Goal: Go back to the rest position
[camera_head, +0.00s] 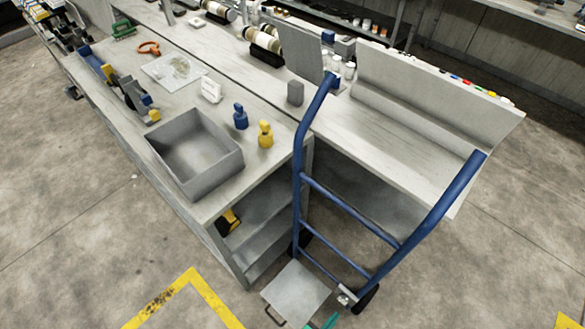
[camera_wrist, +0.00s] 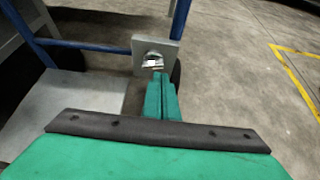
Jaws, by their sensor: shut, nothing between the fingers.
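My gripper (camera_wrist: 160,80) is green and shows at the bottom middle of the wrist view. Its fingers are together, with nothing between them. They point at the lower part of a blue hand truck, near a grey bracket (camera_wrist: 152,60) by the wheel; I cannot tell whether they touch it. In the head view only a small green tip of my gripper (camera_head: 326,321) shows at the bottom edge. The blue hand truck (camera_head: 298,180) stands upright at the end of the workbench, with its grey toe plate (camera_head: 297,288) low down.
The workbench (camera_head: 225,205) carries a grey open bin (camera_head: 225,160), a blue bottle (camera_head: 240,117) and a yellow bottle (camera_head: 265,135). Shelves lie under its end. Yellow lines (camera_head: 192,272) mark the concrete floor. Open floor lies at left and right.

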